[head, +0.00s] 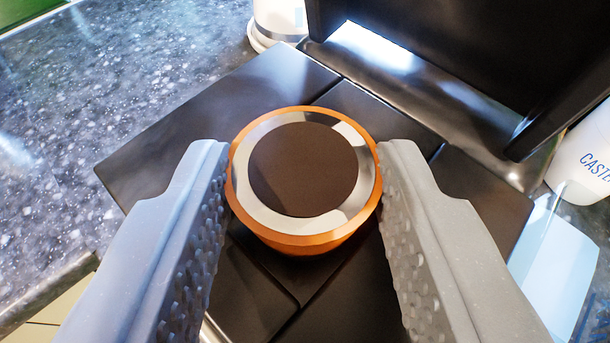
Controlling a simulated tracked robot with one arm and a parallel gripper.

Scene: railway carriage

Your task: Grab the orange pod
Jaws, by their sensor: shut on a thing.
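The orange pod (304,180) is round, with an orange rim, a silvery ring and a dark brown disc on top. It is in the middle of the head view, above a dark tiled surface. My gripper (303,185) has one grey, bumpy finger on each side of the pod. The fingertips press against its left and right sides, so the gripper is shut on it. The pod's underside is hidden, and I cannot tell whether it touches the dark surface.
The dark tiled surface (225,125) lies on a speckled grey counter (90,110). A black frame (450,60) stands at the upper right. A white container (278,22) is at the top, and a white cup with lettering (585,160) is at the right. The counter at the left is clear.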

